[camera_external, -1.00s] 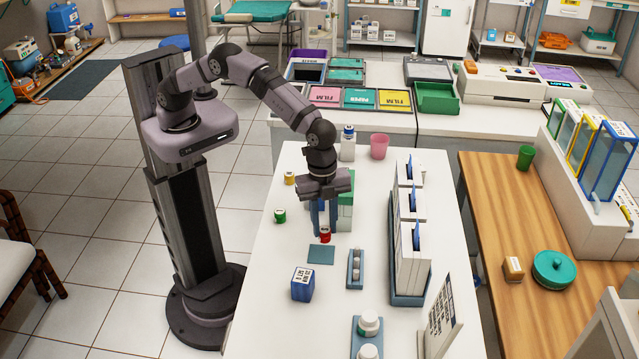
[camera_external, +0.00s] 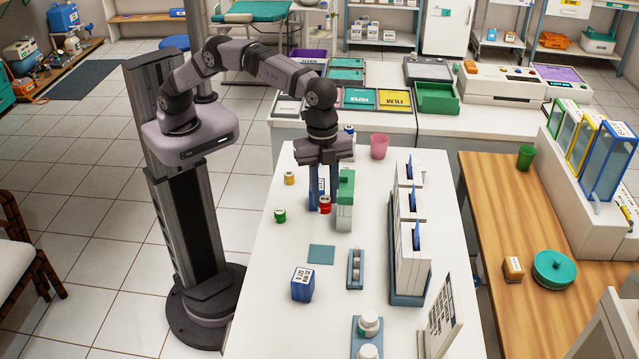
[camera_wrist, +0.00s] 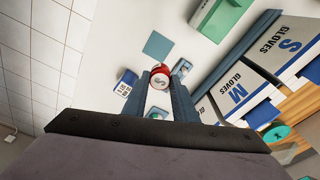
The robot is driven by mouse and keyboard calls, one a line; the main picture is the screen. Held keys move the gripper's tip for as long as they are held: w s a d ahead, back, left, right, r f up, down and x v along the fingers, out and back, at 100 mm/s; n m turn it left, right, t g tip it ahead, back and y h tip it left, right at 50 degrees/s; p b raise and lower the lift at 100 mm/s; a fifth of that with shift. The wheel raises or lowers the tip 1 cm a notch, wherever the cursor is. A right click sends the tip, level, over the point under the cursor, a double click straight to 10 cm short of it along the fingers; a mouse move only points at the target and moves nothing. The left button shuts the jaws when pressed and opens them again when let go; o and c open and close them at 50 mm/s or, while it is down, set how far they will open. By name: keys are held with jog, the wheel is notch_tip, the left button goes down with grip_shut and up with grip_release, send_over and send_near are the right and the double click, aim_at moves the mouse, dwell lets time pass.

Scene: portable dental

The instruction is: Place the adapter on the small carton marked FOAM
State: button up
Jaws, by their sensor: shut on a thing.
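The adapter, a small red cylinder (camera_external: 325,205), is held between the blue fingers of my gripper (camera_external: 323,207). In the wrist view the red adapter (camera_wrist: 160,71) shows a pale round end with a dark mark, between the fingertips (camera_wrist: 160,85). It is held above the white table, left of the green-topped block. A small blue carton with a white label (camera_external: 302,285) stands nearer the camera; it also shows in the wrist view (camera_wrist: 125,84). Another blue-and-white item (camera_external: 320,185) is partly hidden behind the fingers. I cannot read FOAM on either one.
A flat teal square (camera_external: 321,254) lies between my gripper and the near carton. A small tray of balls (camera_external: 355,268) is to its right. Tall glove boxes (camera_external: 412,240) stand farther right. Green (camera_external: 280,215) and yellow (camera_external: 289,178) cylinders are at left.

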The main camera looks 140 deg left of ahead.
aim_at(328, 198)
jog(key=r, duration=0.2)
jog(key=a+r, duration=0.1)
jog(key=shift+s+a+r, duration=0.1)
jog(key=shift+s+r, duration=0.05)
jog(key=shift+r, duration=0.2)
jog(key=s+a+n+p, duration=0.5)
jog(key=s+a, duration=1.4)
jog(key=a, duration=0.5)
jog(key=shift+y, duration=0.3)
jog(key=shift+s+a+f+p, duration=0.1)
jog(key=shift+f+p, duration=0.6)
jog(key=shift+f, duration=3)
jog(key=shift+s+f+p, duration=0.1)
jog(key=shift+f+p, duration=0.6)
jog(key=shift+f, duration=3.25)
jog(key=shift+f, duration=0.1)
